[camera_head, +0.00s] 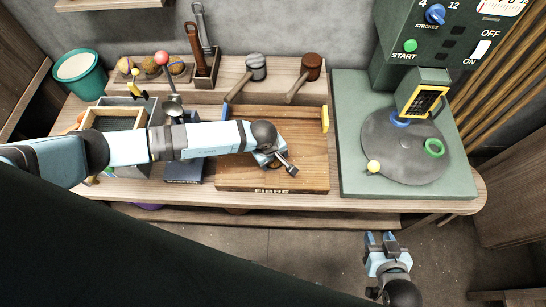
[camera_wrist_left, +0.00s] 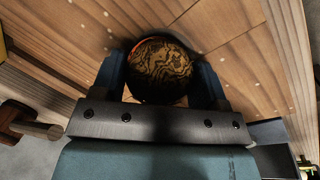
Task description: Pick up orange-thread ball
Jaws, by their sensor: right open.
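A dark ball with a tan swirled pattern and an orange line at its upper left edge (camera_wrist_left: 160,68) sits between the two dark fingers of my left gripper (camera_wrist_left: 160,85) in the left wrist view. The fingers appear to touch it on both sides. In the head view my left gripper (camera_head: 276,163) is over the wooden tray marked FIBRE (camera_head: 300,150); the ball is not clearly visible there. The gap between ball and tray cannot be told. My right gripper (camera_head: 381,240) is open and empty in front of the bench's front edge.
Several brown balls (camera_head: 150,68) sit on a back shelf beside a tool holder (camera_head: 205,75). Two mallets (camera_head: 256,68) (camera_head: 311,68) lie behind the tray. A green machine (camera_head: 405,150) with a round grey plate stands right. A green bin (camera_head: 80,72) and boxes (camera_head: 113,120) stand left.

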